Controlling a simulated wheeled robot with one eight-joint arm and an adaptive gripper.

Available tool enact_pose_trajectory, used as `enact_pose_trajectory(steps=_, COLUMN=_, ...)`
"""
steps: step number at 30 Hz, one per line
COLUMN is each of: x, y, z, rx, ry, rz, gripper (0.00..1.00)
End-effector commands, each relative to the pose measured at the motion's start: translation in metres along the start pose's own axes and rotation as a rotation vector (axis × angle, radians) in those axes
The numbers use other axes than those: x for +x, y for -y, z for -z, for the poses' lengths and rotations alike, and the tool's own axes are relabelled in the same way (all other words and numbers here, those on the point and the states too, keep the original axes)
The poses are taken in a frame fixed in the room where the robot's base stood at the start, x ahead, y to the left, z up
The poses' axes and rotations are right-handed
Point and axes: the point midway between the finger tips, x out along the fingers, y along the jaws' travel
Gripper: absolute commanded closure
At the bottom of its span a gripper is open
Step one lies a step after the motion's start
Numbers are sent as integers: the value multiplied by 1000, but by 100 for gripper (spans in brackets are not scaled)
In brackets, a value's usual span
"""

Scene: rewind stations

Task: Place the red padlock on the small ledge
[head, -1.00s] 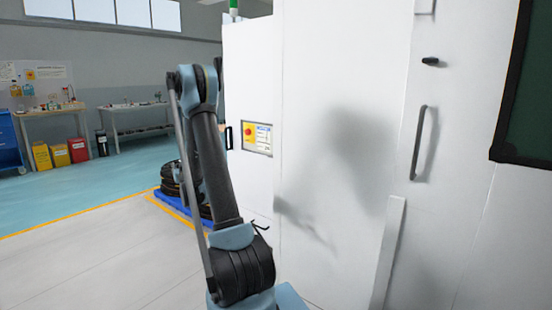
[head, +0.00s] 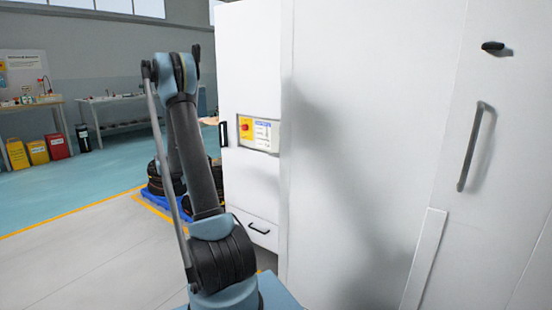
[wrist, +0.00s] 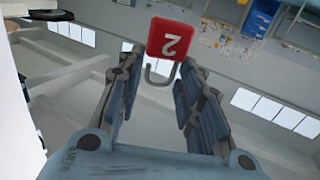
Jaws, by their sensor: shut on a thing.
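The red padlock (wrist: 166,42) shows in the wrist view with a white number on its face and its grey shackle toward my gripper. My gripper (wrist: 157,80) is shut on it, the shackle lying between the fingertips. The fingers stay some way apart, with the red body beyond their tips. In the head view, my arm rises at the left of the white cabinet, and neither the gripper nor the padlock can be seen. I cannot make out a small ledge for certain in either view.
A tall white cabinet (head: 345,130) stands close in front and right, with a dark bar handle (head: 472,147), a black knob-like piece (head: 492,46) and a control panel (head: 259,134). Black coils (head: 165,178) sit behind my arm. Open floor (head: 75,255) lies left.

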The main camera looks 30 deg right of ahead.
Motion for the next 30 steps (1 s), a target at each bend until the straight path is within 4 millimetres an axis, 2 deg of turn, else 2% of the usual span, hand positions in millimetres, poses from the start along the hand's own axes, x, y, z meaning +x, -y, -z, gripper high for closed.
enact_pose_trajectory(steps=7, x=-2, y=-10, z=2, rx=0, ry=-1, rz=-18, gripper=95)
enact_pose_trajectory(steps=11, x=-13, y=-38, z=14, rx=2, ry=-10, rz=-84, gripper=95)
enact_pose_trajectory(steps=14, x=-30, y=-78, z=28, rx=2, ry=-19, rz=-175, gripper=95)
enact_pose_trajectory(steps=18, x=-66, y=-141, z=48, rx=4, ry=-24, rz=-329, gripper=95)
enact_pose_trajectory(steps=20, x=-83, y=-166, z=56, rx=5, ry=-25, rz=-395, gripper=95)
enact_pose_trajectory(steps=24, x=-129, y=-221, z=73, rx=6, ry=-23, rz=-551, gripper=95)
enact_pose_trajectory(steps=30, x=-204, y=-288, z=91, rx=9, ry=-15, rz=-769, gripper=95)
